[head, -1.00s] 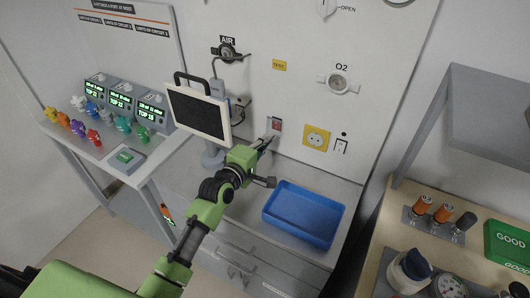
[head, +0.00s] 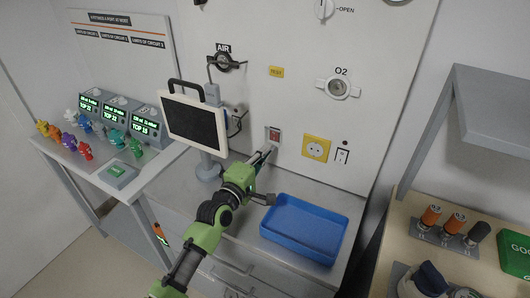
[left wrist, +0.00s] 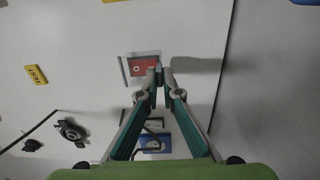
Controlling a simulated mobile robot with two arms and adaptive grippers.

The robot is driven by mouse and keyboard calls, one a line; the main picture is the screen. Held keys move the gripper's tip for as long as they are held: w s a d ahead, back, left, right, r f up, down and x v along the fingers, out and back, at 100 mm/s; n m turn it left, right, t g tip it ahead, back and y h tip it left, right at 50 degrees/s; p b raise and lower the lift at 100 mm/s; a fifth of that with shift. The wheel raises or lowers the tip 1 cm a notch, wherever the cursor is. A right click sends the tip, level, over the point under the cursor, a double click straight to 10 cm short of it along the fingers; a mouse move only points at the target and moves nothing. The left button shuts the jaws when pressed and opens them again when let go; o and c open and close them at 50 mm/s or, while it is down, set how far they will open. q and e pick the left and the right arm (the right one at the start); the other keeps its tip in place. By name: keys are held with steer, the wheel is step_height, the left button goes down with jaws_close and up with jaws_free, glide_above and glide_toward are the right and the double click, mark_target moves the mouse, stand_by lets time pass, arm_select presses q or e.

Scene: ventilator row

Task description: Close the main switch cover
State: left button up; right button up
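The main switch (head: 274,135) is a small grey-framed box with a red face, low on the white wall panel. It also shows in the left wrist view (left wrist: 143,67), where a thin grey strip stands along its left side; I cannot tell for sure if this is the cover. My left gripper (head: 267,150) reaches up to the wall just below the switch. In the left wrist view its fingertips (left wrist: 163,75) are together, at the right edge of the switch, with nothing visible between them. I cannot tell whether they touch it. My right gripper is not in view.
A monitor (head: 194,123) on a stand is left of the switch. A yellow socket (head: 316,148) and a white wall switch (head: 342,156) are to its right. A blue tray (head: 304,229) lies on the counter below. AIR (head: 225,62) and O2 (head: 338,89) valves are above.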

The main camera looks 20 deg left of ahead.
arm_select(q)
steer(key=o, duration=0.4)
steer(key=shift+d, duration=0.1)
steer(key=shift+c, duration=0.2)
steer(key=s+a, duration=0.2)
steer(key=s, duration=0.9)
steer(key=shift+s+a, duration=0.15)
steer(key=shift+s, duration=0.25)
steer(key=shift+f, duration=0.15)
